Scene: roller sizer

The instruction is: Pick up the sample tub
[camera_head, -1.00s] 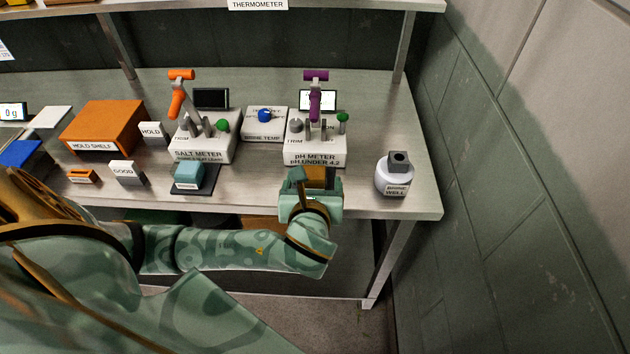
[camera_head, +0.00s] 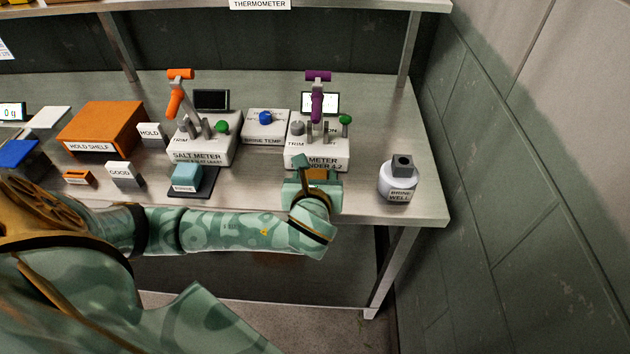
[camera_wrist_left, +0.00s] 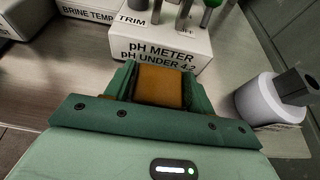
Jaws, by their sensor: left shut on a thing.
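The sample tub seems to be the orange-brown block (camera_wrist_left: 160,86) between my left fingers in the left wrist view; I see no label on it. My left gripper (camera_wrist_left: 158,80) is shut on it. In the head view my left gripper (camera_head: 316,181) is at the bench's front edge, just in front of the pH meter (camera_head: 318,152). A small orange-brown part of the tub (camera_head: 319,174) shows there; the rest is hidden by the fingers. I cannot tell whether it touches the bench. My right gripper is not in view.
The brine well (camera_head: 398,185) stands close on the right. The salt meter (camera_head: 203,148) and a teal block marked brine (camera_head: 187,176) are to the left. An orange hold shelf (camera_head: 103,128) is farther left. Bare bench lies between the teal block and my gripper.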

